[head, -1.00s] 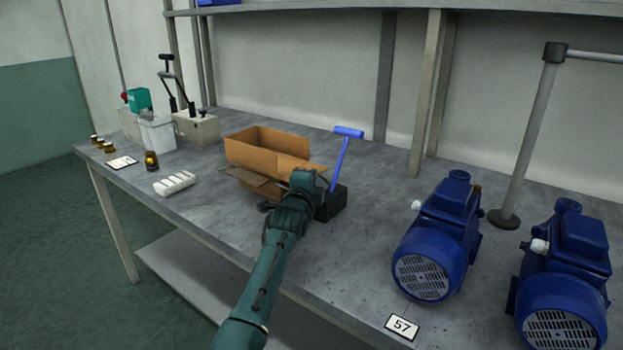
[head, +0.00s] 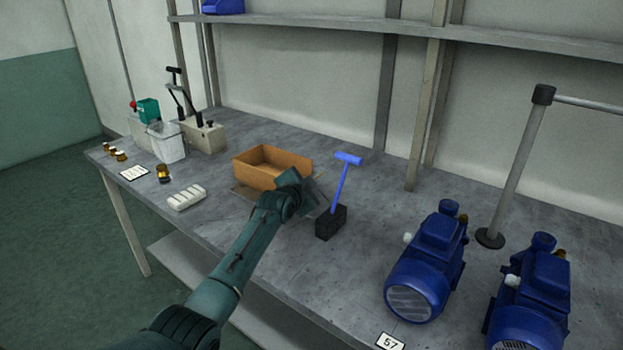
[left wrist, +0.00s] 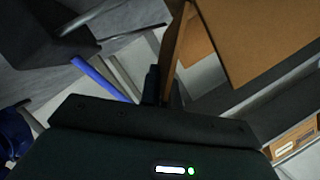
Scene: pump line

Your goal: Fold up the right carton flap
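The brown open carton (head: 262,172) stands on the grey bench in the head view, its inside open upward. My left gripper (head: 300,190) is at the carton's right end and hides most of the right flap. In the left wrist view, a brown panel, apparently the right flap (left wrist: 177,48), stands edge-on close beside the dark fingers (left wrist: 152,84). The fingers look closed together, with nothing clearly between them; whether they touch the panel I cannot tell. More carton board (left wrist: 262,38) fills the upper right there. My right gripper is not in view.
A black block (head: 331,221) with a blue T-handle (head: 346,170) stands just right of my gripper. A white ribbed piece (head: 187,197) lies left of the carton. Blue pumps (head: 428,262) stand to the right. The bench behind the carton is clear.

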